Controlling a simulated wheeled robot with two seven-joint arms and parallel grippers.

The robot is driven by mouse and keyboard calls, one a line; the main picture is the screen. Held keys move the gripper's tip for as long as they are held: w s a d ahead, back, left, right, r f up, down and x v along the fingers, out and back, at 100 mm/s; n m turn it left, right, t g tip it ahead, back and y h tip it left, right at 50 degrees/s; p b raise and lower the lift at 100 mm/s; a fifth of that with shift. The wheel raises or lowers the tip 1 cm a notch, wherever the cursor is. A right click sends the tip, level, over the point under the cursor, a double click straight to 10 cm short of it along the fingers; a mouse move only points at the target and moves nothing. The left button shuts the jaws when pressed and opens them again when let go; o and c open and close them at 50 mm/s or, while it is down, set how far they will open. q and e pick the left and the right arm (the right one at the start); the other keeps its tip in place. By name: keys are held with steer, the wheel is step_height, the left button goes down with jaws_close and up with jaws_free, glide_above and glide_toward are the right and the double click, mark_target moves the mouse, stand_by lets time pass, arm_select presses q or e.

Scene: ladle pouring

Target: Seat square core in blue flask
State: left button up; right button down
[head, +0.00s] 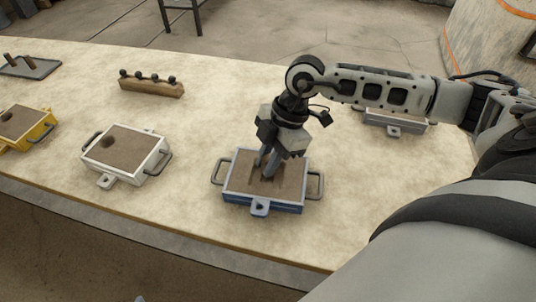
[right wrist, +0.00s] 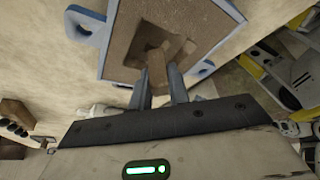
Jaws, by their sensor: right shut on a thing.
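The blue flask (head: 280,208) stands on the table in front of me, packed with brown sand that has a dark recess in its middle. It also shows at the top of the right wrist view (right wrist: 228,12). My right gripper (head: 267,163) points down over the flask's middle. It is shut on the square core (right wrist: 157,72), a brown sand-coloured bar between the two fingers. The core's far end is at the recess (right wrist: 150,48); I cannot tell how deep it sits. The fingers hide much of the core in the head view. My left gripper is not in view.
A white flask (head: 154,172) with a round hole stands to the left, a yellow flask (head: 48,137) beyond it. A dark tray (head: 43,68) with brown pegs is far left. A wooden rack (head: 150,88) with several dark knobs lies behind. Another pale flask (head: 378,125) stands behind my right arm.

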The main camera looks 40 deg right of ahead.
steer(key=shift+f+b, duration=0.55)
steer(key=shift+f, duration=0.3)
steer(key=c, duration=1.6)
jaws_free()
steer(key=shift+d+r+p, duration=0.15)
steer(key=shift+r+p, duration=0.4)
steer(key=shift+r, duration=0.05)
steer(key=p+v, duration=0.3)
steer(key=v, duration=0.1)
steer(key=shift+d+r+p, duration=0.2)
steer(key=shift+r+p, duration=0.15)
steer(key=shift+p+v, duration=0.35)
steer(key=shift+v, duration=2.2)
